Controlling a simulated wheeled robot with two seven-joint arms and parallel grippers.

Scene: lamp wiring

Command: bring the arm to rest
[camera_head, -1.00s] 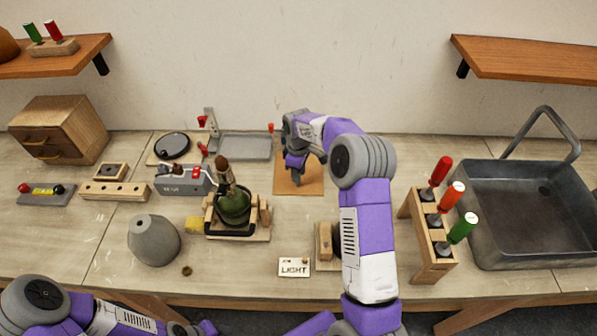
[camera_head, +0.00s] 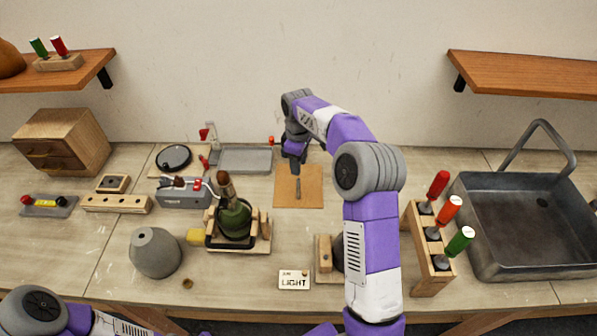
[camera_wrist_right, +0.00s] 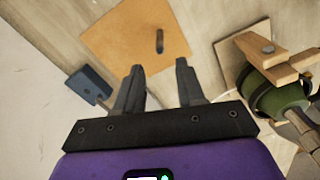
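My right gripper (camera_head: 293,158) is above the far edge of the tan square mat (camera_head: 312,185) in the head view. In the right wrist view its two fingers (camera_wrist_right: 158,82) stand apart with nothing between them, so it is open. A small dark rod (camera_wrist_right: 159,41) is on the mat (camera_wrist_right: 120,40), beyond the fingertips and apart from them. The rod (camera_head: 298,190) also shows below the gripper in the head view. My left arm (camera_head: 40,312) is low at the bottom left, and its gripper is out of view.
The green bottle-like lamp body (camera_head: 233,218) sits in a wooden cradle left of the mat. A grey cone shade (camera_head: 155,252), a LIGHT card (camera_head: 294,280), a screwdriver rack (camera_head: 428,262) and a metal basin (camera_head: 520,225) stand around. A grey tray (camera_head: 245,159) lies behind.

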